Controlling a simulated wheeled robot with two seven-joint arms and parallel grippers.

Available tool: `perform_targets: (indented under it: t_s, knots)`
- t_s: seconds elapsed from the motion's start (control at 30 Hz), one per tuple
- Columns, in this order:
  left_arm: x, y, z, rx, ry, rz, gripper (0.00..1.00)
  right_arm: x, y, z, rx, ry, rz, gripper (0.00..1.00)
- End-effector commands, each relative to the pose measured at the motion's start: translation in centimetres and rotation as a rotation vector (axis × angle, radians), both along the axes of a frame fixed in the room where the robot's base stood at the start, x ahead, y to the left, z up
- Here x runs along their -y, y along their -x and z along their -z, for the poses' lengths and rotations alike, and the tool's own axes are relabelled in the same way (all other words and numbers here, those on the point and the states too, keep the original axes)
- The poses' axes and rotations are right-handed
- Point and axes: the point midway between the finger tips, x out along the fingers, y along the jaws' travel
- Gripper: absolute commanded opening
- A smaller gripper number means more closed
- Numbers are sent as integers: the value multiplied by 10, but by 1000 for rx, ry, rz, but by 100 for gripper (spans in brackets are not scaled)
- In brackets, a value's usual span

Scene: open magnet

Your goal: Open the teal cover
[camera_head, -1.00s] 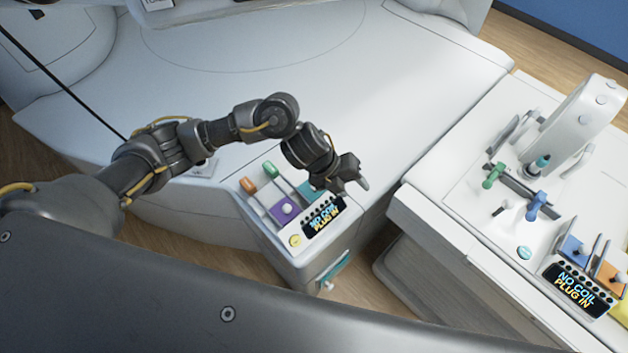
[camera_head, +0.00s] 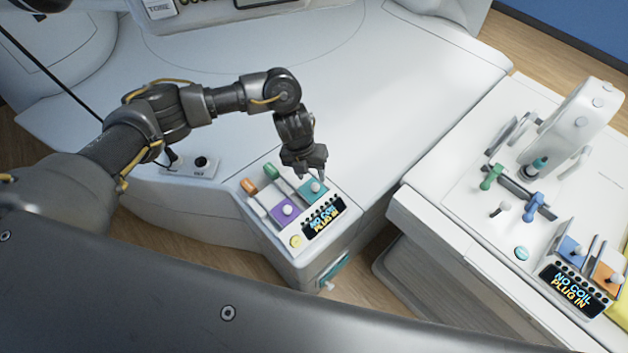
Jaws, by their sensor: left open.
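The teal cover (camera_head: 313,190) is a small flat square with a pale round knob, on the top of the white console corner. It lies closed beside a purple cover (camera_head: 284,211) with a similar knob. My left gripper (camera_head: 318,176) is open, pointing down just above the teal cover's far edge, close to its knob. Whether a fingertip touches the knob I cannot tell. My right gripper is not in view.
A display (camera_head: 324,218) reading "NO COIL PLUG IN" sits in front of the covers. Orange (camera_head: 249,186) and green (camera_head: 271,171) handles stand behind. A white cart (camera_head: 450,215) with coloured plugs and covers stands to the right, across a gap.

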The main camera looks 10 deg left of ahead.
Motion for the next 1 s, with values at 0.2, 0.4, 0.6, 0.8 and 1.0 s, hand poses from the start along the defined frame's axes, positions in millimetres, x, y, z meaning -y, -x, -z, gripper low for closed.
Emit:
perform_targets:
  t_s: [0.2,0.4,0.6,0.8,1.0]
  knots:
    - [7,1,34,-4,0,-2,46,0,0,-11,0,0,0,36]
    - [10,0,49,0,0,-1,46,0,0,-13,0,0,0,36]
    - [10,0,52,0,1,0,46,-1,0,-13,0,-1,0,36]
    - [10,0,51,0,1,-1,33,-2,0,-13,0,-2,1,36]
    - [10,0,51,0,1,-1,7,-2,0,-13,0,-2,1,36]
